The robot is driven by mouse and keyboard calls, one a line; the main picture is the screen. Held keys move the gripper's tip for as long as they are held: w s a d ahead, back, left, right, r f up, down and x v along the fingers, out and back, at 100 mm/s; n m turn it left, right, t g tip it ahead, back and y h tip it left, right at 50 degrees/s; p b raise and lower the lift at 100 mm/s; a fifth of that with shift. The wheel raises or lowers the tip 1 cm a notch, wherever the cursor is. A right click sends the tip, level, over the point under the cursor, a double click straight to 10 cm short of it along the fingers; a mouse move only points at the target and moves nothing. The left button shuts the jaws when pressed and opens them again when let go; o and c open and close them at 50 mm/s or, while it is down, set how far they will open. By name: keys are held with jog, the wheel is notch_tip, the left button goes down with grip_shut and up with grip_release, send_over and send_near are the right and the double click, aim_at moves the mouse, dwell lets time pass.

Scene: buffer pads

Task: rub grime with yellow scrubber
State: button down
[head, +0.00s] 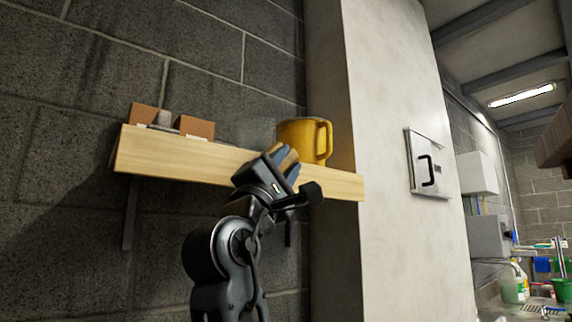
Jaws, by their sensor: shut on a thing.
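My gripper (283,168) is at the front edge of the wooden shelf, below and left of the yellow mug. It is shut on a small yellow-tan piece (286,156), which looks like the yellow scrubber; dark blue-grey parts beside it and the gripper hide much of it. I cannot tell whether the scrubber touches the shelf (215,164). A faint hazy patch shows above the shelf just left of the mug; I cannot tell whether it is the grime.
The yellow mug (305,139) stands on the shelf's right part, close behind my gripper. Reddish-brown blocks (195,127) and a small grey object (162,119) sit at its left end. A pale pillar (385,100) rises at right. Bottles (514,284) stand far right.

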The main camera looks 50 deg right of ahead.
jog(key=shift+w+d, duration=0.2)
jog(key=shift+w, duration=0.55)
jog(key=shift+d, duration=0.1)
jog(key=d, duration=0.2)
jog(key=s+d+p, duration=0.1)
jog(key=shift+d, duration=0.35)
jog(key=shift+w+a, duration=0.25)
jog(key=shift+a, duration=0.4)
jog(key=shift+w+a, duration=0.3)
jog(key=shift+a, duration=0.35)
jog(key=shift+w+a, duration=0.25)
jog(key=shift+a, duration=0.4)
jog(key=s+a+p, duration=0.1)
jog(key=s+p, duration=0.1)
jog(key=s, duration=0.4)
jog(key=shift+a, duration=0.3)
